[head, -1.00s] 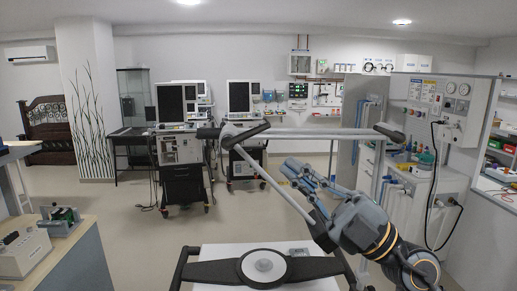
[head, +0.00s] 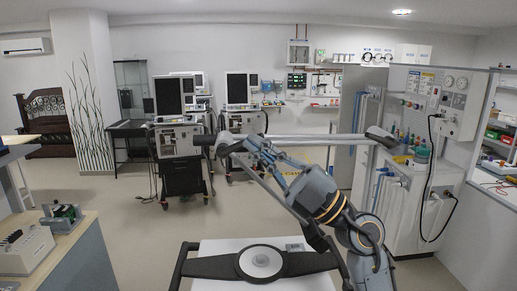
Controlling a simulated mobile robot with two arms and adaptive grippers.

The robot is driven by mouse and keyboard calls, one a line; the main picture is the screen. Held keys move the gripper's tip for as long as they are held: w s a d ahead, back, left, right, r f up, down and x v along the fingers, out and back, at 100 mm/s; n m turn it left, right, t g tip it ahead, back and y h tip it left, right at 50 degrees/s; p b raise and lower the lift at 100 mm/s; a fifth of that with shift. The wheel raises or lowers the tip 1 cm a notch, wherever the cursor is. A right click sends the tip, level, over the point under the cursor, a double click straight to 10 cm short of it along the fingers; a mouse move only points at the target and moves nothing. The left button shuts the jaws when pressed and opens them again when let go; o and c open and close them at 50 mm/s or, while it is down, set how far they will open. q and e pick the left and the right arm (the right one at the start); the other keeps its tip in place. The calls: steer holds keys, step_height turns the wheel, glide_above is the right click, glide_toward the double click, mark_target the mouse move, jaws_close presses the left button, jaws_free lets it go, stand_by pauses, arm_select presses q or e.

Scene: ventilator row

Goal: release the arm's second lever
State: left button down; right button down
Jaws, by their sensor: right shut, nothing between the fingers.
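A jointed support arm with a pale metal bar (head: 310,137) spans the middle of the head view. I cannot tell which one is the second lever. My right gripper (head: 248,148) is shut and empty, its blue-grey fingers close to the left joint. Whether it touches the lever is unclear. The gripper and wrist hide part of the arm's lower tube. My left gripper is out of view.
A white-topped cart (head: 215,282) with a black handle and round disc is at the front. Ventilators (head: 175,140) stand behind on wheeled carts. A wall panel with gauges (head: 440,95) is at right, a bench (head: 75,245) at left. Open floor lies between.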

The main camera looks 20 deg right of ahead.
steer(key=shift+a, duration=0.1)
steer(key=shift+d+f+m+t+y+b, duration=0.3)
steer(key=shift+d+f+m+t+b, duration=0.1)
steer(key=shift+f+m+t+b, duration=0.4)
steer(key=shift+d+r+t, duration=0.1)
steer(key=shift+r+t, duration=0.1)
steer(key=shift+t, duration=0.1)
steer(key=shift+w, duration=0.1)
